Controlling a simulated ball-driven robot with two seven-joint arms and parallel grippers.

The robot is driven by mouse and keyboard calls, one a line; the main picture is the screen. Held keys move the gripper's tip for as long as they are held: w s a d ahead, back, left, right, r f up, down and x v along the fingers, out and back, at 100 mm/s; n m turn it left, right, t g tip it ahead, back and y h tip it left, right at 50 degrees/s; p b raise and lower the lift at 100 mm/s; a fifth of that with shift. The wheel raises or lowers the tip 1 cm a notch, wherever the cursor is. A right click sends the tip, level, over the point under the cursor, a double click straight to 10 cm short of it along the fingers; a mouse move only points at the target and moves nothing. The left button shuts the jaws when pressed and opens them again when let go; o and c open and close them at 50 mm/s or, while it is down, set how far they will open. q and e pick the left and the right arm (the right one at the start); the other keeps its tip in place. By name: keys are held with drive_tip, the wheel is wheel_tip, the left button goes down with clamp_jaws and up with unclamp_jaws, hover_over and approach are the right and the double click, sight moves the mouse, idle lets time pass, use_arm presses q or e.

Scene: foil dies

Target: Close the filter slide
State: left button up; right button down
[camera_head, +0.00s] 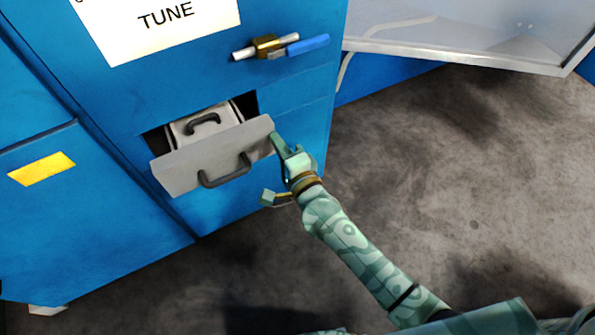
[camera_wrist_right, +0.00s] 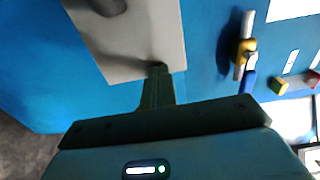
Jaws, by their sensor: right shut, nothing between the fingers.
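The filter slide is a grey drawer whose front panel (camera_head: 197,174) stands out from the blue cabinet (camera_head: 232,209) in the head view. A dark handle (camera_head: 225,172) is on the panel, and a lighter box with a smaller dark handle (camera_head: 203,122) sits behind it in the dark opening. My right gripper (camera_head: 276,139) is shut and empty, its tip at the right end of the panel. In the right wrist view the shut fingers (camera_wrist_right: 157,72) overlap the edge of the grey panel (camera_wrist_right: 135,35); I cannot tell whether they touch it. My left gripper is out of view.
A blue-handled latch with a brass block (camera_head: 268,46) is on the cabinet above the slide. A white TUNE sign (camera_head: 155,22) is higher up. A grey-edged panel (camera_head: 460,55) juts out at the upper right. The concrete floor (camera_head: 470,170) is clear on the right.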

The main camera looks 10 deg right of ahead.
sight(265, 122)
drive_tip(key=b+x, duration=0.1)
drive_tip(key=x, duration=0.5)
drive_tip(key=shift+f, duration=0.15)
drive_tip(key=shift+w+a, duration=0.25)
drive_tip(key=shift+w, duration=0.45)
drive_tip(key=shift+s, duration=0.1)
